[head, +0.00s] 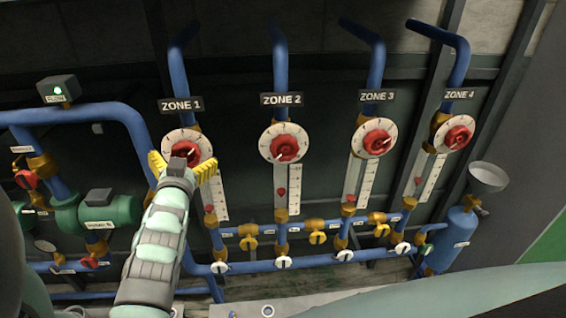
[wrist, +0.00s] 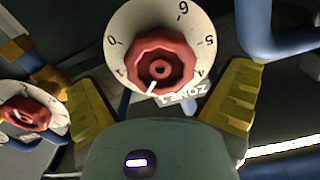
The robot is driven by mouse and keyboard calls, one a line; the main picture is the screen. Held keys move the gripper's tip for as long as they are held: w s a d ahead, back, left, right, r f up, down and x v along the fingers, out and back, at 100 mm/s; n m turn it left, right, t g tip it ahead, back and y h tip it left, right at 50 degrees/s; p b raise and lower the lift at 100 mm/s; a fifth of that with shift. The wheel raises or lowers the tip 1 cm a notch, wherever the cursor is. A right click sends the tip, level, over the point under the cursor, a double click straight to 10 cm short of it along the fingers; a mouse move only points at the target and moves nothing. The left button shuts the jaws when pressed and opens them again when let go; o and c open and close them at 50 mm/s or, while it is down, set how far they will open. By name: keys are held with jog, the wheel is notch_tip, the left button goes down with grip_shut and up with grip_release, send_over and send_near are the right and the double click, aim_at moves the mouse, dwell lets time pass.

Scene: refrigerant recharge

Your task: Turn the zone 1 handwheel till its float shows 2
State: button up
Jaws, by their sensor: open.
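The zone 1 handwheel (head: 205,148) is a red knob on a round white numbered dial (head: 172,141), below the ZONE 1 sign (head: 181,105). In the wrist view the red handwheel (wrist: 160,62) is centred, with a white pointer mark and the dial seen upside down. My gripper (head: 183,163) is open, its yellow fingers in front of the dial and hiding part of it. In the wrist view my gripper (wrist: 162,85) has one finger on each side, apart from the wheel. The zone 1 float (head: 209,209) is red and low beside its scale; its reading is too small to tell.
The zone 2 handwheel (head: 283,148), zone 3 handwheel (head: 377,143) and zone 4 handwheel (head: 457,138) stand to the right. Blue pipes with yellow valves (head: 317,238) run below. Green pumps (head: 110,210) are at the left. A blue cylinder (head: 452,240) stands at the right.

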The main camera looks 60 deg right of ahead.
jog(key=v, duration=0.9)
dwell(0.3)
